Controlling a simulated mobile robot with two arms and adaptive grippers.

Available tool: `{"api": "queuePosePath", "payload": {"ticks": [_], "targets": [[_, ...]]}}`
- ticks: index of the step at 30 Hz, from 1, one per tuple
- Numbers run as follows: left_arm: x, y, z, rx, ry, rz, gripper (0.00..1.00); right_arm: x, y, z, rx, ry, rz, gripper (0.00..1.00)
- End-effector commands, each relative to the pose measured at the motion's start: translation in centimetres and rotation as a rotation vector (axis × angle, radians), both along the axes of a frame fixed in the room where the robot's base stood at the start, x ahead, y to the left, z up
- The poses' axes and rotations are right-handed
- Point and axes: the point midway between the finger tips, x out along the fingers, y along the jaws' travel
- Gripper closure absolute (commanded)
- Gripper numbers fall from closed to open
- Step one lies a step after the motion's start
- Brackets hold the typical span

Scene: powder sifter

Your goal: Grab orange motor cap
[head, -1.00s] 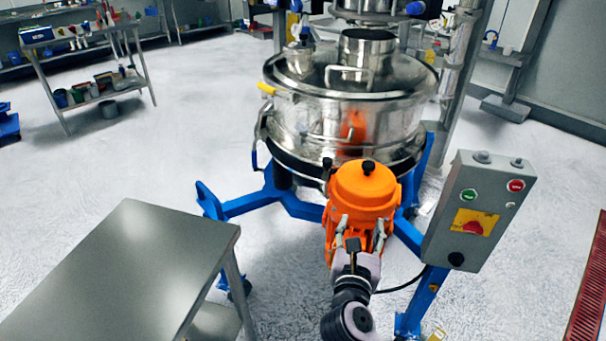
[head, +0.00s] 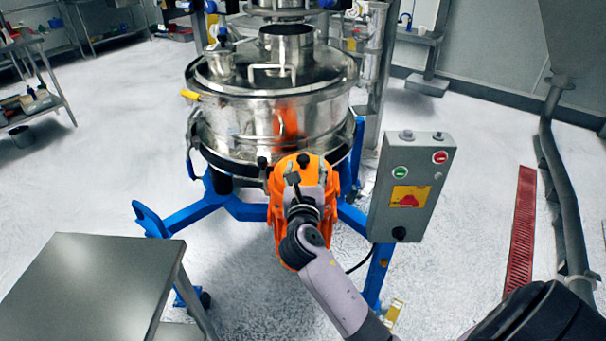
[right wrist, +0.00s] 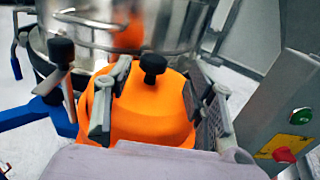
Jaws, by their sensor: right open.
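The orange motor cap (head: 278,178) is on the front of the steel sifter, partly hidden by my right arm and gripper (head: 303,180). In the right wrist view the cap (right wrist: 150,112) fills the middle, with a black knob (right wrist: 153,66) on top. My right gripper (right wrist: 155,90) is open there, one finger on each side of the cap. The left finger overlaps the cap's left side; I cannot tell whether either finger touches it. My left gripper is not in view.
The steel sifter drum (head: 235,125) stands behind the cap on a blue frame (head: 185,218). A grey control box (head: 412,185) with green and red buttons stands close on the right. A metal table (head: 85,285) is at lower left. Open floor lies between.

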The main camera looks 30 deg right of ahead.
Motion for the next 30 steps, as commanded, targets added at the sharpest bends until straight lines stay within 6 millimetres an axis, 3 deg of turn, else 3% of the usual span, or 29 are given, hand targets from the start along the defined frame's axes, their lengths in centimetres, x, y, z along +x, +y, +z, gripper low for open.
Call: {"api": "queuePosePath", "payload": {"ticks": [9,18,30], "targets": [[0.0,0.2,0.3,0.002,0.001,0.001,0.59,3.9,-1.9,0.2,0.0,-0.001,0.0,0.5],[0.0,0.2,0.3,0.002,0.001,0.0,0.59,4.3,-2.2,0.1,0.0,0.0,0.0,0.5],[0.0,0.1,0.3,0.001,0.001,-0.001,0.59,4.3,-2.2,0.1,0.0,0.0,0.001,0.76]]}}
